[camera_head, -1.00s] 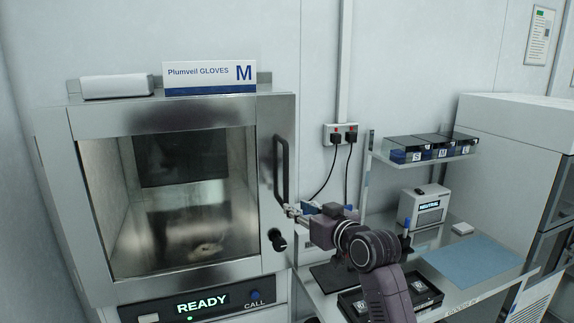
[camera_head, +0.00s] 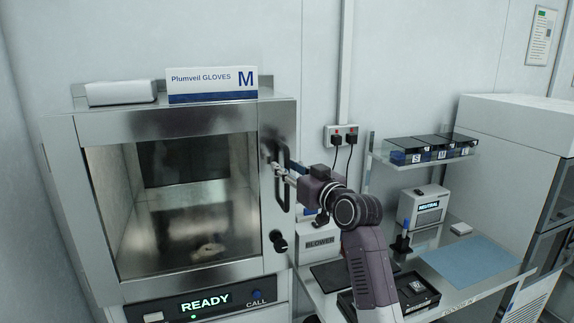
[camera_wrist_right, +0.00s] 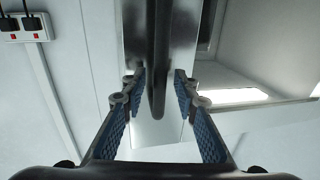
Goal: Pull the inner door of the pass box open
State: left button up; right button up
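The inner door of the pass box (camera_head: 268,235) is a steel frame around a glass window and appears closed. Its dark vertical bar handle (camera_head: 286,202) is on the door's right side, and also shows in the right wrist view (camera_wrist_right: 160,55). My right gripper (camera_head: 277,169) is at the upper-middle part of the handle. In the wrist view, its two blue-padded fingers (camera_wrist_right: 159,95) are apart, one on each side of the bar, with visible gaps. The fingertips are small and partly hidden in the head view. My left gripper is not in view.
A glove box (camera_head: 211,85) and a white packet (camera_head: 121,92) lie on top of the pass box. A black knob (camera_head: 278,241) is below the handle. A bench (camera_head: 440,310) with a blue mat (camera_head: 468,262) and a shelf (camera_head: 425,158) stand to the right.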

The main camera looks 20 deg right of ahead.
jog(key=shift+w, duration=0.2)
jog(key=shift+c, duration=0.5)
grip_shut()
jog(key=shift+s, duration=0.1)
